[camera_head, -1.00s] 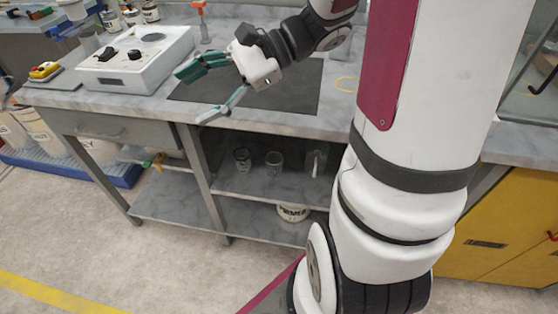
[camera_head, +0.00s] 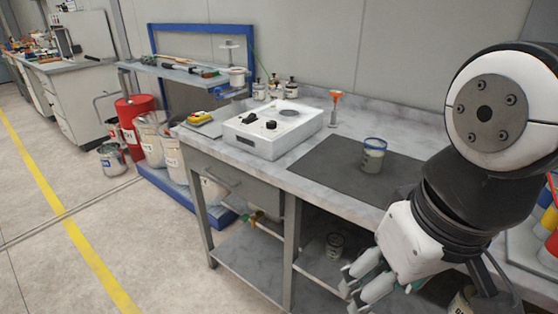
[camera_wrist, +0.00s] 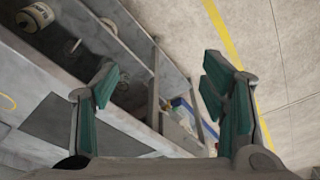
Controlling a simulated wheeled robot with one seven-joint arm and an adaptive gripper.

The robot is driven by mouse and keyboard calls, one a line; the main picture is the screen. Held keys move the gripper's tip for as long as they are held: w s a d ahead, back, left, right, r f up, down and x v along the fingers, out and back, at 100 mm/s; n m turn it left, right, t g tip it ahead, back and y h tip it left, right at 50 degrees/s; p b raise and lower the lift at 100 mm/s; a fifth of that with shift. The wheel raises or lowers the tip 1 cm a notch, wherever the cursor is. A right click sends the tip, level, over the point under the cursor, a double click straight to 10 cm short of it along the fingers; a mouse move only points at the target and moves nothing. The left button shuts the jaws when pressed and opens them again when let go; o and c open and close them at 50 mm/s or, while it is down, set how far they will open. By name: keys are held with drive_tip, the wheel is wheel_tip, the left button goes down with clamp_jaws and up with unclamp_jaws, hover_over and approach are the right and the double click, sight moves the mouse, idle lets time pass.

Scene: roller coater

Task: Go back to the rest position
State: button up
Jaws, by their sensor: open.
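My gripper (camera_head: 362,288) is at the lower right in the head view, in front of the bench's front edge and beside the open shelf. Its fingers point down and to the left. In the wrist view my gripper (camera_wrist: 160,95) shows its two green-padded fingers spread wide apart with nothing between them. The bench (camera_head: 300,183) has a grey marbled top. A dark mat (camera_head: 330,165) lies on it, and a glass jar with a blue rim (camera_head: 373,155) stands upright on the mat, apart from my gripper.
A clear glass (camera_head: 334,245) stands on the shelf below. The floor (camera_head: 110,240) at front left is clear.

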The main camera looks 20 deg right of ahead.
wheel_tip(320, 180, up, 11)
drive_tip(key=t+p, duration=0.2)
drive_tip(key=p, duration=0.7)
drive_tip(key=shift+d+p, duration=0.15)
drive_tip(key=shift+p, duration=0.2)
drive_tip(key=shift+r, duration=0.1)
